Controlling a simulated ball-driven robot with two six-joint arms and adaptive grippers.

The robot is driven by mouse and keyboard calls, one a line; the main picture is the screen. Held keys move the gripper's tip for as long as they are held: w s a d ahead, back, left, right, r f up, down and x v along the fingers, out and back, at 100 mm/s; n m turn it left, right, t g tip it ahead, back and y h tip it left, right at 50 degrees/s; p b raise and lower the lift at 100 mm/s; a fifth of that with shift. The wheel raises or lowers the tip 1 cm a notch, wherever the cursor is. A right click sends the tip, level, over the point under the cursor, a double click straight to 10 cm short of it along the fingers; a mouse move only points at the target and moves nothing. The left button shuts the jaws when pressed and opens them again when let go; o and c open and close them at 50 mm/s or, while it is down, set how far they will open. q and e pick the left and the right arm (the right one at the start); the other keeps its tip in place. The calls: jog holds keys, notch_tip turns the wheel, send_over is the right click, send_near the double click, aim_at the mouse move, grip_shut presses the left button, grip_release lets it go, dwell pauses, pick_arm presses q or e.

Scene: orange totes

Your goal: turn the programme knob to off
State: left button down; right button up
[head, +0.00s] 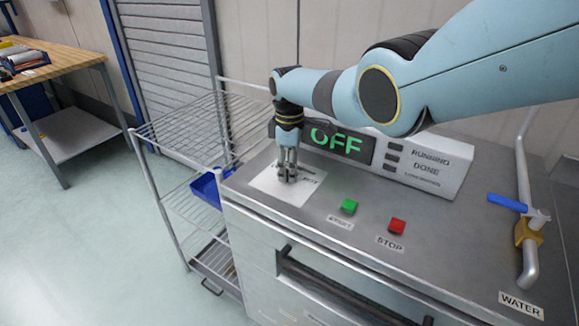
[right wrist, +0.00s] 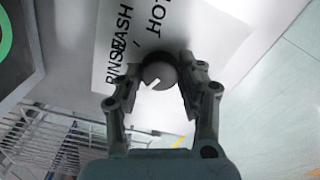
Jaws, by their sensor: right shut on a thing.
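The programme knob (right wrist: 158,71) is dark and round with a white pointer mark, which points to the lower left in the right wrist view. It sits on a white label plate (right wrist: 112,30) whose readable words include RINSE, WASH and HOT. I see no OFF label there; part of the plate is hidden. My right gripper (head: 287,177) points down at the plate on the machine top, and its fingers (right wrist: 152,82) are shut around the knob. In the head view the fingers mostly hide the knob. The display (head: 338,139) reads OFF in green. My left gripper is out of view.
A green START button (head: 349,206) and red STOP button (head: 397,226) stand right of the plate. A blue-handled WATER valve (head: 507,202) and pipe are at the far right. A wire rack (head: 195,120) with a blue bin stands left of the machine.

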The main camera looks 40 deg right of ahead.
jog(key=o, duration=1.2)
jog(key=shift+c, duration=0.2)
notch_tip(320, 180, up, 12)
jog(key=shift+f, duration=0.15)
